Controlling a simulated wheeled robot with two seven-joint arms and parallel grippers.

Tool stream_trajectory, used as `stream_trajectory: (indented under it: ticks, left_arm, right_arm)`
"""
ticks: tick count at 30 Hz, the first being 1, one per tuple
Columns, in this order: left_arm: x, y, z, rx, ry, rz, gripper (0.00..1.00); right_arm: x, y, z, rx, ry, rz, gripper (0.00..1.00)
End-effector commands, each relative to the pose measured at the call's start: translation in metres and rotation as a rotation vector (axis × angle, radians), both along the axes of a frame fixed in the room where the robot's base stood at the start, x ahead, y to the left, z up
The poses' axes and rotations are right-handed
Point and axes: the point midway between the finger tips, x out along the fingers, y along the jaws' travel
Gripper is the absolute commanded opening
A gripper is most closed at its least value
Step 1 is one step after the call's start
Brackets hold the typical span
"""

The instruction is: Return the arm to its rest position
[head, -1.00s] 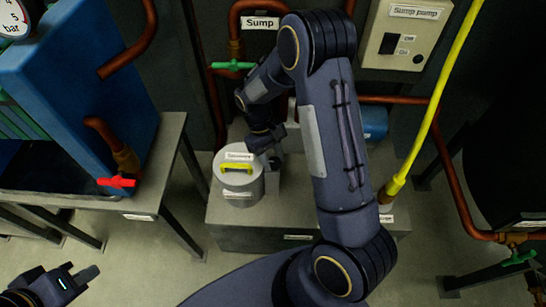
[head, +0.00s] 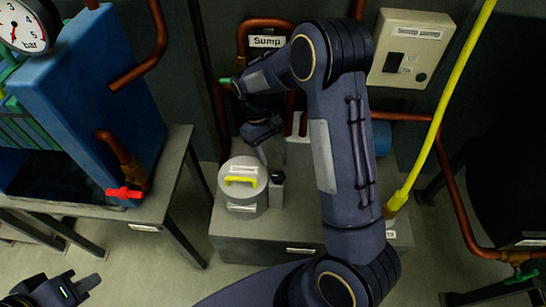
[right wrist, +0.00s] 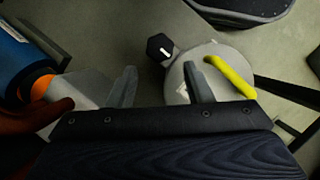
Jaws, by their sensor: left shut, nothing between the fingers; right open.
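My right arm reaches up the middle of the head view and bends down to my right gripper (head: 272,152). That gripper is open and empty, above and behind a grey canister (head: 243,203) with a yellow handle (head: 241,181). In the right wrist view, the open fingers of the right gripper (right wrist: 157,85) show with the canister (right wrist: 178,83) and its yellow handle (right wrist: 231,77) beyond them. A small grey fitting with a black knob (head: 277,176) stands right of the canister; the knob also shows in the right wrist view (right wrist: 160,47). My left gripper (head: 92,283) is shut and empty at bottom left.
The canister stands on a low grey plinth (head: 295,228). Copper pipes and a green valve handle (head: 225,80) are close to the right arm. A yellow pipe (head: 440,110) and a switch box (head: 412,50) are at right. A blue tank (head: 85,95) with a red valve handle (head: 124,193) stands at left.

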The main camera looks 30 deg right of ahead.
Motion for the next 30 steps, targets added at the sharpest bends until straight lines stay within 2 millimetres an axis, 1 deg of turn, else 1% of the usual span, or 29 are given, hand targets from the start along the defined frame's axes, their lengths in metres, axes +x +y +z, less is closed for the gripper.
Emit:
stream_trajectory:
  ticks: [14, 17, 20, 23, 24, 27, 29, 30]
  left_arm:
    - [0.0, 0.0, 0.0, 0.0, 0.0, 0.0, 0.0]
    - [0.0, 0.0, 0.0, 0.0, 0.0, 0.0, 0.0]
    - [0.0, 0.0, 0.0, 0.0, 0.0, 0.0, 0.0]
    - [0.0, 0.0, 0.0, 0.0, 0.0, 0.0, 0.0]
    - [0.0, 0.0, 0.0, 0.0, 0.0, 0.0, 0.0]
    - [0.0, 0.0, 0.0, 0.0, 0.0, 0.0, 0.0]
    - [0.0, 0.0, 0.0, 0.0, 0.0, 0.0, 0.0]
    - [0.0, 0.0, 0.0, 0.0, 0.0, 0.0, 0.0]
  right_arm:
    - [0.0, 0.0, 0.0, 0.0, 0.0, 0.0, 0.46]
    - [-0.001, -0.001, 0.004, 0.008, -0.008, -0.007, 0.46]
    - [-0.007, -0.002, 0.018, 0.035, -0.039, -0.031, 0.46]
    - [-0.02, -0.005, 0.045, 0.089, -0.106, -0.079, 0.46]
    - [-0.029, -0.005, 0.058, 0.118, -0.143, -0.104, 0.46]
    - [-0.054, -0.005, 0.09, 0.19, -0.239, -0.163, 0.46]
    - [-0.07, -0.004, 0.107, 0.231, -0.299, -0.197, 0.46]
    - [-0.082, -0.003, 0.117, 0.256, -0.339, -0.218, 0.46]
